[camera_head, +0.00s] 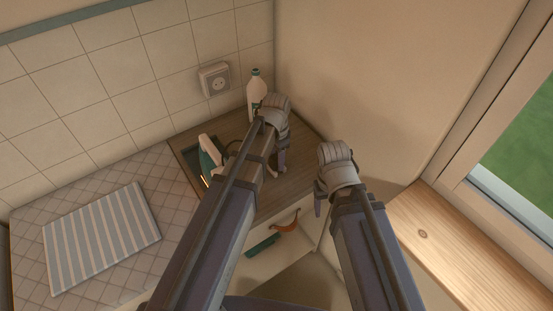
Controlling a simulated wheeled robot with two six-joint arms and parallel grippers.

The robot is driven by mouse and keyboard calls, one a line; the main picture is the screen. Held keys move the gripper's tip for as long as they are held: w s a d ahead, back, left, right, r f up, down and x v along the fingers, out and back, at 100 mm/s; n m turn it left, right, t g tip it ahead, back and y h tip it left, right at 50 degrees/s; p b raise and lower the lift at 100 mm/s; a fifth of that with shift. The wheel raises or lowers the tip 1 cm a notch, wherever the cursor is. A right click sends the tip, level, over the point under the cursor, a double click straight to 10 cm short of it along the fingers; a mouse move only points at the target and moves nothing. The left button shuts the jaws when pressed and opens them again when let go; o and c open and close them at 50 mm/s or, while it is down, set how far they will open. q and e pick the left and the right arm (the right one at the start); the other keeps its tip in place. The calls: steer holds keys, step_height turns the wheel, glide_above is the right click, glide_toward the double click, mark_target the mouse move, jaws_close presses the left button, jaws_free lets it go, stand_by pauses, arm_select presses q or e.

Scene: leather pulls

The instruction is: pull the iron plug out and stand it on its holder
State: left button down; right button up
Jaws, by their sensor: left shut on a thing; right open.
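A teal and pale iron (208,156) stands near the left end of the wooden counter top. The wall socket (214,80) on the tiles has no plug in it. My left gripper (279,168) is low over the counter, right of the iron, and shut on a small pale thing that looks like the iron's plug; my arm hides part of it. A dark cable loop shows beside the iron. My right gripper (318,208) is open and empty, in front of the counter's right side. I cannot make out the plug holder.
A white bottle (256,92) stands at the back by the wall. A striped cloth or board (101,238) lies on the tiled surface at left. A wooden window sill (460,250) is at right.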

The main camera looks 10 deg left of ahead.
arm_select(q)
steer(key=shift+c, duration=1.4)
jaws_free()
step_height(320, 180, up, 8)
steer(key=p, duration=0.8)
steer(key=shift+f, duration=0.1)
steer(key=s+d+n+b, duration=0.1)
steer(key=s+d+n, duration=0.1)
steer(key=s, duration=0.5)
steer(key=s+d+f+n+y+b, duration=0.1)
steer(key=s+d+n, duration=0.2)
steer(key=s, duration=0.5)
steer(key=shift+d+f, duration=0.3)
steer(key=shift+d, duration=0.05)
steer(key=shift+w, duration=0.1)
